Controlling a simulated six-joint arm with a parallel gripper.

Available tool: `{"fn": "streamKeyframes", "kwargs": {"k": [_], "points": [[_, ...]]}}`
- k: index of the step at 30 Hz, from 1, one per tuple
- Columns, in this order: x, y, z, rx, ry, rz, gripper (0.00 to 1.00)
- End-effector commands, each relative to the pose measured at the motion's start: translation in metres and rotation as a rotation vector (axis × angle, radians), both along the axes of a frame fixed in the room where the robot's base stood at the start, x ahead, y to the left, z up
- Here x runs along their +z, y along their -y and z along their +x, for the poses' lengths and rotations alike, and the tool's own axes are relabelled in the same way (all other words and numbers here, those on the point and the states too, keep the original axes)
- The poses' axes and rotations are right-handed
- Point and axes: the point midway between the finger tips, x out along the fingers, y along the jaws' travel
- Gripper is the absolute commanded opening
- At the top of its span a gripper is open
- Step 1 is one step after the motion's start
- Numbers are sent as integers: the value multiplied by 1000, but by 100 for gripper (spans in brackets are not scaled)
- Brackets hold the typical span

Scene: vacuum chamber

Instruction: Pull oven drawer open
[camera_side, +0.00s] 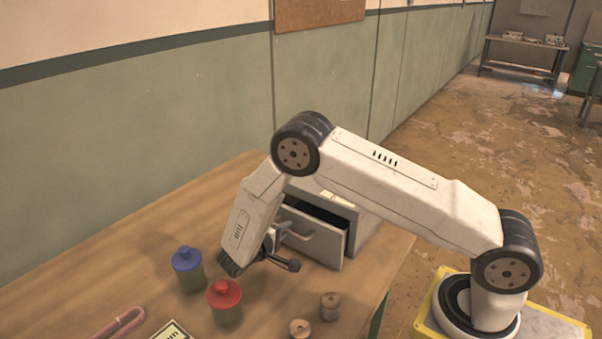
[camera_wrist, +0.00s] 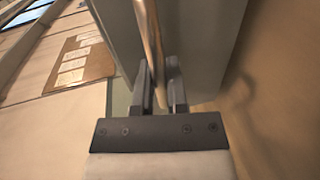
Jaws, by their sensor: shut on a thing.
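The oven is a grey box (camera_side: 367,232) on the wooden table, with a drawer (camera_side: 328,246) that stands partly open towards the left front. The drawer has a bar handle (camera_side: 300,236) on its front, which also shows in the wrist view (camera_wrist: 152,38). My gripper (camera_side: 283,232) is at the drawer front in the side view, partly hidden by my arm. In the wrist view, my gripper (camera_wrist: 162,85) has its two fingers on either side of the handle, shut on it.
A blue-lidded jar (camera_side: 187,268) and a red-lidded jar (camera_side: 225,301) stand left of the drawer. Two small spools (camera_side: 330,306) (camera_side: 299,328) lie near the front. A pink loop (camera_side: 120,324) and a yellow-edged card (camera_side: 171,332) lie at front left. The table's back left (camera_side: 150,240) is clear.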

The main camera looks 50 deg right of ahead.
Motion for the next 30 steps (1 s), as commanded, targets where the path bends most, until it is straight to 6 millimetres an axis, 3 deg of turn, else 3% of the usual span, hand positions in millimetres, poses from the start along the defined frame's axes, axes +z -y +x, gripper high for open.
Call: {"fn": "streamKeyframes", "kwargs": {"k": [3,11,12,15,30], "points": [[1,-10,1,3,3,1,0],[1,-11,1,3,3,0,0],[1,-11,1,3,3,0,24],[1,-11,1,2,2,0,50],[5,-11,0,1,2,1,50]]}}
